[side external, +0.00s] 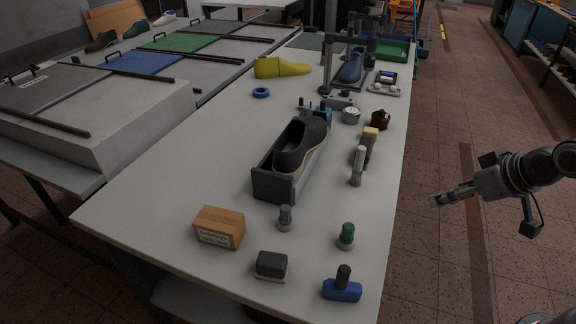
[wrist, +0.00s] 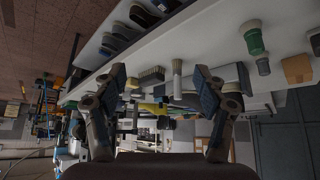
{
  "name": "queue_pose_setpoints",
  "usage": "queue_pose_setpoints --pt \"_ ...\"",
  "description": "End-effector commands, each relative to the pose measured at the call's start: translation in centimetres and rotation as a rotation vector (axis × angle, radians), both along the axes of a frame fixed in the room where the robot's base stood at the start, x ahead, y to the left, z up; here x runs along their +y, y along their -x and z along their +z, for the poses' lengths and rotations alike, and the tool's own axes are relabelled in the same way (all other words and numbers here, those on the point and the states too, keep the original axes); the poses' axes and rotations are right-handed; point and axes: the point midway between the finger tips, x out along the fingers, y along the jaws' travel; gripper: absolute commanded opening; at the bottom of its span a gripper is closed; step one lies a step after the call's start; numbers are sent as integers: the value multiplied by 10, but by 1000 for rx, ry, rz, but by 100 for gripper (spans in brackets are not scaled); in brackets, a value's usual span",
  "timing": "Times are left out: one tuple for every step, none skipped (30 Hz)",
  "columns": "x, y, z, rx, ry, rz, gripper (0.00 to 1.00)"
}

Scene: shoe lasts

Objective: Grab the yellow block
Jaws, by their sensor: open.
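A yellow foot-shaped block (side external: 282,67), a shoe last, lies on the far left part of the white table in the side external view. A yellow shape between my fingers in the wrist view (wrist: 153,108) looks like it, partly hidden and small. My gripper (side external: 436,200) is to the right of the table's right edge, over the floor, far from the yellow block. In the wrist view my gripper (wrist: 160,78) has its two fingers wide apart with nothing held between them.
A dark shoe (side external: 301,145) sits in a grey holder mid-table. Brushes (side external: 364,148), a wooden box (side external: 220,227), a green-topped bottle (side external: 347,234) and a blue-based tool (side external: 342,287) stand nearer. A blue ring (side external: 261,92) lies by the yellow block. The table's left middle is clear.

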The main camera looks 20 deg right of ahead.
Motion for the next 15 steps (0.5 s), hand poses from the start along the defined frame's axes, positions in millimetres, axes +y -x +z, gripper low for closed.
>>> queue_pose_setpoints --pt "0 0 0 0 0 0 72" --pt "0 0 0 0 0 0 72" --pt "0 -1 0 0 2 3 72" --pt "0 -1 1 1 7 8 72" --pt "0 -3 3 3 14 17 72" --pt "-1 -6 6 6 29 33 72" --pt "-2 -10 9 10 45 53 72" --pt "-2 -14 12 14 65 76 72" --pt "-4 -20 17 21 97 114 72" --pt "-5 -27 22 28 125 148 72" --pt "-6 -33 26 36 158 186 72" --pt "-8 -43 32 48 202 240 72" --pt "-9 -51 37 56 235 282 72" --pt "-10 -58 41 66 269 324 72" --pt "-12 -69 46 79 312 382 72"
